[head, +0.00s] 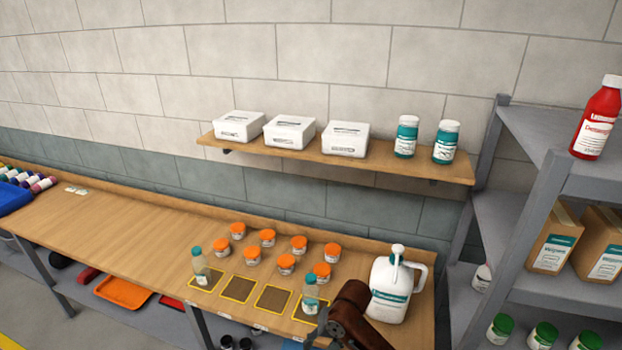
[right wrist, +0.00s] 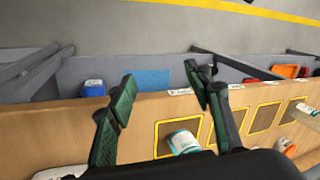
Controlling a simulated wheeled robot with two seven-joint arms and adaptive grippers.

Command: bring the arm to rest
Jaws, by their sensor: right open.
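My right gripper (right wrist: 160,84) is open in the right wrist view, with nothing between its dark green fingers. A clear bottle with a teal cap (head: 311,296) stands on the rightmost yellow-framed square. Its teal and white body shows below the gripper in the right wrist view (right wrist: 184,142), apart from the fingers as far as I can tell. A similar bottle (head: 200,265) stands on the leftmost square. My left gripper is not in view.
Several orange-lidded jars (head: 286,263) stand behind the squares. The white jug (head: 390,288) is close to my arm. A wall shelf (head: 300,158) holds white boxes and teal bottles. A grey rack (head: 530,150) stands at right. The bench (head: 120,220) is mostly clear at left.

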